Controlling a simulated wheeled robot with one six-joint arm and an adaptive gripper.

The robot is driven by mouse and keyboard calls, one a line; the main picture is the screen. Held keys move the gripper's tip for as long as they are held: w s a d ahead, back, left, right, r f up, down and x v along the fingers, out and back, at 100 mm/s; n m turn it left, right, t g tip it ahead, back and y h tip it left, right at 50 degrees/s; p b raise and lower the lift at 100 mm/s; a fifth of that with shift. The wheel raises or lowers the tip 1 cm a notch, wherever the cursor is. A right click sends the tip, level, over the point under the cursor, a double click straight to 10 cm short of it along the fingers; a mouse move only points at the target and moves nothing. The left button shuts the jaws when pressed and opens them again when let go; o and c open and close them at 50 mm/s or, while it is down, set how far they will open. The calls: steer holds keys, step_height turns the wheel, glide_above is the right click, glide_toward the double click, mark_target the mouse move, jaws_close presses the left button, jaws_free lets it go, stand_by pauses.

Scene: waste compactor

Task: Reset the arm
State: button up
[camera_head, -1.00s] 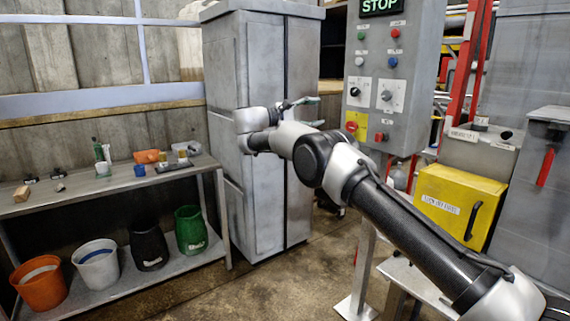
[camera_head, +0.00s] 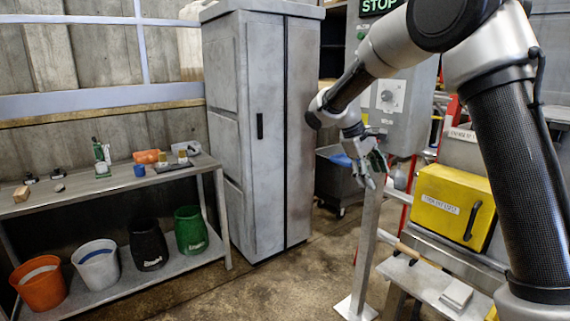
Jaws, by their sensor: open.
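My arm rises from the lower right, bends at the top right and reaches down to the left. My gripper (camera_head: 374,178) hangs pointing down, just in front of the lower part of the control panel and beside its metal post. It is open and I see nothing in it. The control panel (camera_head: 425,110) carries a lit STOP sign (camera_head: 376,4) at its top; my arm hides most of its buttons.
A grey cabinet (camera_head: 225,135) stands shut in the middle. A metal bench (camera_head: 95,192) at left holds small items, with several buckets (camera_head: 190,230) below. A yellow box (camera_head: 455,205) and a small bench (camera_head: 425,283) are at right. The floor (camera_head: 285,280) before the cabinet is clear.

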steer(key=s+d+r+m+t+y, duration=0.1)
steer(key=s+d+r+m+y, duration=0.1)
steer(key=s, duration=0.9)
steer(key=s+d+r+m+t+y, duration=0.1)
steer(key=s+d, duration=0.4)
steer(key=s, duration=0.7)
steer(key=s+d+r+m+t+y, duration=0.2)
steer(key=s+d+r+m, duration=0.1)
steer(key=s, duration=0.8)
steer(key=shift+s+d+m+y, duration=0.3)
steer(key=shift+d+m, duration=0.25)
steer(key=shift+m, duration=0.25)
jaws_close()
